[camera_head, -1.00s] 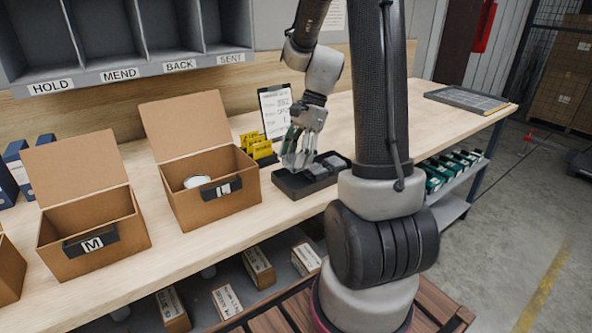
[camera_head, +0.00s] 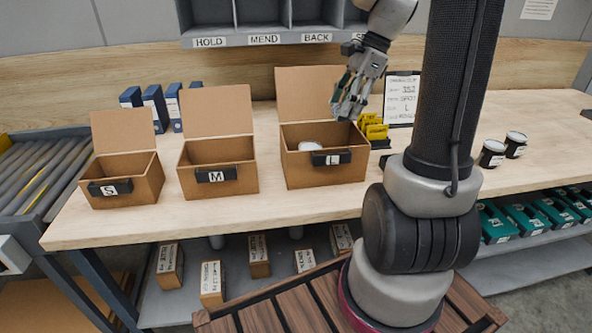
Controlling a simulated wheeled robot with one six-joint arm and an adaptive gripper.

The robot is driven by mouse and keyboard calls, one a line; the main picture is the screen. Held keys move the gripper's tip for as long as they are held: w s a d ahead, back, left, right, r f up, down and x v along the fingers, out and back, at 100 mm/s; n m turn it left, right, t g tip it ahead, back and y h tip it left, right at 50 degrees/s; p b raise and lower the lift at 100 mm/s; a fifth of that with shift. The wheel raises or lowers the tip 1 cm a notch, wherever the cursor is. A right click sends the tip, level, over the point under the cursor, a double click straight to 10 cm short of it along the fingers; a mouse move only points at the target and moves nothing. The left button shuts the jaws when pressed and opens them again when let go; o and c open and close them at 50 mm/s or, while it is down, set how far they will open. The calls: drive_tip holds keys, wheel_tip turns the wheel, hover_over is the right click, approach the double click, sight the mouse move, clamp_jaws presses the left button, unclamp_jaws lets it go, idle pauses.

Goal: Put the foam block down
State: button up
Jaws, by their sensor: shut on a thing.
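My gripper (camera_head: 346,110) is above the right rear part of the open cardboard box (camera_head: 318,175) with the L label, in front of its raised lid. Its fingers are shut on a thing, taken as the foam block. The block cannot be made out clearly between the grey fingers. A white round item lies inside the L box (camera_head: 310,146). The open M box (camera_head: 218,182) and the smaller open S box (camera_head: 122,188) stand to the left and look empty.
Two dark jars (camera_head: 492,153) are further right. Blue binders (camera_head: 155,108) stand behind the boxes. A labelled shelf (camera_head: 262,40) hangs above. The front strip of bench (camera_head: 220,218) is clear.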

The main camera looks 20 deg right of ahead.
drive_tip(key=shift+w+a+f, duration=0.1)
drive_tip(key=shift+a+f, duration=0.05)
drive_tip(key=shift+a, duration=0.15)
drive_tip(key=shift+m, duration=0.3)
wheel_tip(320, 180, down, 10)
drive_tip(key=shift+r, duration=0.15)
drive_tip(key=shift+f, duration=0.6)
drive_tip(key=o, duration=0.7)
drive_tip(key=shift+c, duration=0.2)
drive_tip(key=shift+r, duration=0.1)
